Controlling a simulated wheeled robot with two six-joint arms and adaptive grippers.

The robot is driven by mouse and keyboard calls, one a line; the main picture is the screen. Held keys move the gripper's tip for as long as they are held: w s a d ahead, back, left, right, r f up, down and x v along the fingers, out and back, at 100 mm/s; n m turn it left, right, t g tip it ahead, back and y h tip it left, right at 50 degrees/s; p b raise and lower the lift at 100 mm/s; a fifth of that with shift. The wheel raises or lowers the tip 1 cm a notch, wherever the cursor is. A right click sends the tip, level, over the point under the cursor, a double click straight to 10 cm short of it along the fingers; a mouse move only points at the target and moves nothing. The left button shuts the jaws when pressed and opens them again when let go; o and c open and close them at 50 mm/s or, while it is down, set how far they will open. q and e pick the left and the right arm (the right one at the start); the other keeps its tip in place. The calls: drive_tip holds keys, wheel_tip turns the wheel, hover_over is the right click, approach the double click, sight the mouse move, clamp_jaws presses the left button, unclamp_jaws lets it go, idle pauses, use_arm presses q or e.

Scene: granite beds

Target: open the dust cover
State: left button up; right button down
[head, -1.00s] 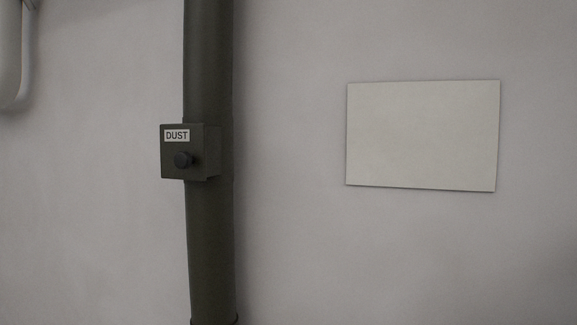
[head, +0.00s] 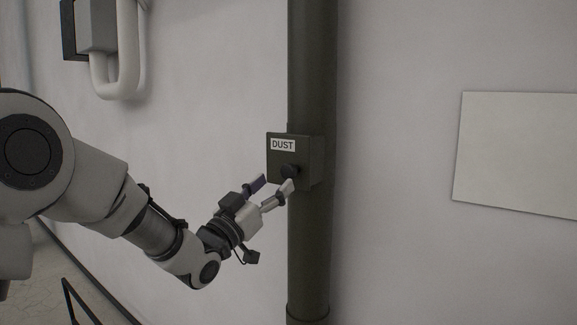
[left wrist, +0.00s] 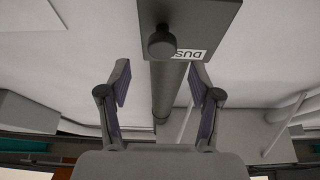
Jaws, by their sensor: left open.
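The dust cover (head: 278,163) is a dark green box with a white DUST label and a round black knob (head: 290,171). It sits on the front of a dark green vertical pipe (head: 312,245). My left gripper (head: 275,184) is open, just in front of and below the knob in the head view. In the left wrist view the knob (left wrist: 161,42) and cover (left wrist: 213,22) appear beyond the fingertips of my open gripper (left wrist: 158,80), with the label partly hidden by the knob. Nothing is between the fingers. My right gripper is not in view.
A blank pale panel (head: 515,150) is on the wall to the right of the pipe. A grey box (head: 97,25) with a white bent pipe (head: 122,85) is on the wall at upper left. The wall around the cover is clear.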

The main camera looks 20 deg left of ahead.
sight(286, 173)
use_arm(q)
drive_tip(key=p+x, duration=0.1)
drive_tip(key=x, duration=0.1)
drive_tip(key=p+x, duration=0.1)
drive_tip(key=x, duration=0.2)
drive_tip(key=shift+w, duration=0.45)
drive_tip(key=shift+w+d+p, duration=0.2)
drive_tip(key=shift+w+p, duration=0.15)
drive_tip(key=shift+p, duration=0.05)
drive_tip(key=shift+s, duration=0.1)
clamp_jaws()
